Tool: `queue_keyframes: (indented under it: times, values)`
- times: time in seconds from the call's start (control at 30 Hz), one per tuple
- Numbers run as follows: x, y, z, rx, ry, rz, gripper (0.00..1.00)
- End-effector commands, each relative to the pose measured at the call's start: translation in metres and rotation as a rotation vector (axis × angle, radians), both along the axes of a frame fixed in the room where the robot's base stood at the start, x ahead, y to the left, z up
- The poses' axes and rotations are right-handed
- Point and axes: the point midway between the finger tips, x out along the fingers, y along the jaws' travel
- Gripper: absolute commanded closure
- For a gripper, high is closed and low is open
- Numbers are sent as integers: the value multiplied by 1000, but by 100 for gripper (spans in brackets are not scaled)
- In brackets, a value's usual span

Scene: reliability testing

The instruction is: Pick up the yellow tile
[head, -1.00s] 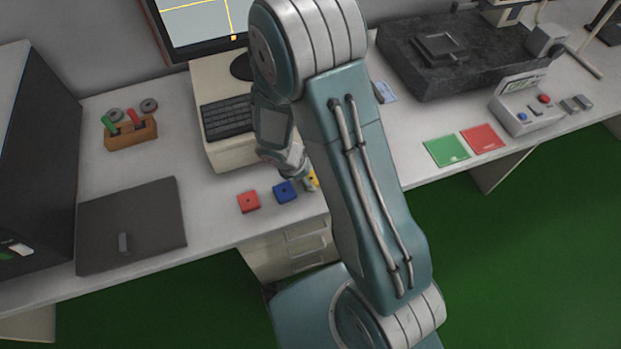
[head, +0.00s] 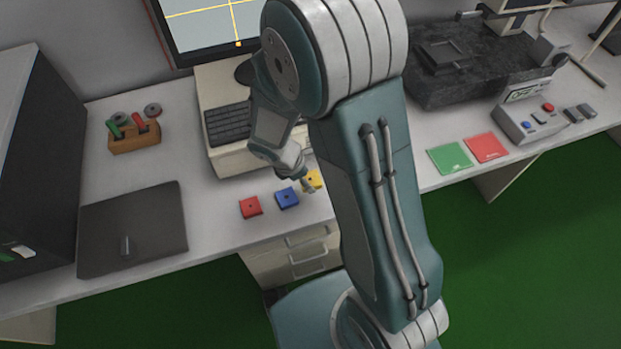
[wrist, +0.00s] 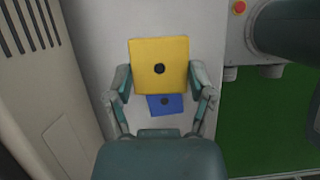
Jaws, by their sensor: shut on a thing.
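The yellow tile (wrist: 160,52) is a square with a dark round spot in its middle. My gripper (wrist: 160,84) is shut on it, with one finger at each side edge. It looks held a little above the bench. In the head view the yellow tile (head: 314,180) shows partly, beside my gripper (head: 307,186), with my arm hiding some of it. A blue tile (head: 287,198) lies on the bench just left of it. The blue tile also shows in the wrist view (wrist: 165,108), partly behind the yellow one. A red tile (head: 250,207) lies farther left.
A keyboard (head: 228,124) on a cream computer case stands behind the tiles, under a monitor (head: 205,18). Green (head: 449,158) and red (head: 486,147) squares lie flat at right, near a button box (head: 527,122). A dark laptop-like panel (head: 130,225) lies left.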

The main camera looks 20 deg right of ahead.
Motion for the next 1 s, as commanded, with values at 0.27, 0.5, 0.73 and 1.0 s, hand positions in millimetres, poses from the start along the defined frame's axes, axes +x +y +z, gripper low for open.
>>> queue_keyframes:
  times: [0.27,0.5,0.73,1.0]
  values:
    - [-18,24,36,2,-3,2,77]
    - [-42,55,53,1,-2,5,77]
    - [-63,79,67,1,-1,4,77]
    - [-73,92,75,1,0,-1,77]
